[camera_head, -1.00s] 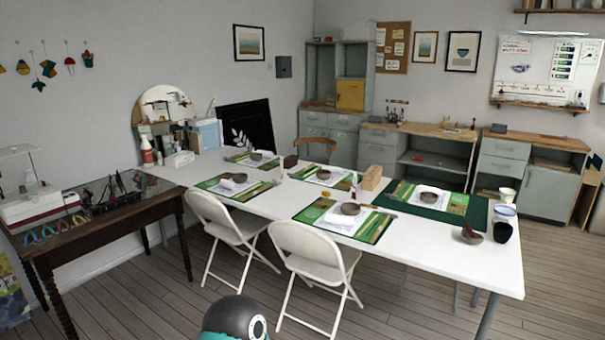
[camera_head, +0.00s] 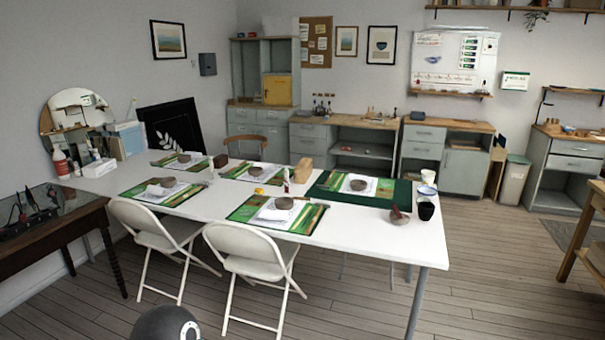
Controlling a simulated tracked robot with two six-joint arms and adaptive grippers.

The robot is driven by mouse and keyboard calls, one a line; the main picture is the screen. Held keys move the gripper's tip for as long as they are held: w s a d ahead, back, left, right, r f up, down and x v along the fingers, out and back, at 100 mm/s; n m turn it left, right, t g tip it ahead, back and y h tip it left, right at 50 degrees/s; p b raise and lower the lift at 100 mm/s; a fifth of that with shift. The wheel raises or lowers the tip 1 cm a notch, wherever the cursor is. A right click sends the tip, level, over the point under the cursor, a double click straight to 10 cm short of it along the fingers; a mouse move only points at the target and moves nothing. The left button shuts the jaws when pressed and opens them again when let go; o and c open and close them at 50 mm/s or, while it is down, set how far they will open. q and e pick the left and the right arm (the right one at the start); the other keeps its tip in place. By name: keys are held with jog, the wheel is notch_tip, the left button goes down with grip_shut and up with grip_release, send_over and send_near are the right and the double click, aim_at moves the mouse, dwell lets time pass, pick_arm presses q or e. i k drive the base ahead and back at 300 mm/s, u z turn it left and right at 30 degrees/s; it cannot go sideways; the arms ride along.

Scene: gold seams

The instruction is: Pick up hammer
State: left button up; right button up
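I cannot make out a hammer in the head view. Small items and thin sticks lie on the green mats on the white table (camera_head: 345,222), too small to tell apart. Small tools also stand on the far workbench, too small to name. Neither of my grippers shows. A dark rounded part at the bottom edge is probably mine.
Two white folding chairs (camera_head: 250,254) stand at the table's near side. A dark wooden table (camera_head: 42,238) is at the left. Grey cabinets (camera_head: 364,150) line the back wall. A wooden bench is at the right edge. The floor (camera_head: 490,270) right of the table is clear.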

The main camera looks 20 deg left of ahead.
aim_at(226, 175)
jog(key=z, duration=0.7)
jog(key=i, duration=6.05)
jog(key=u, duration=0.05)
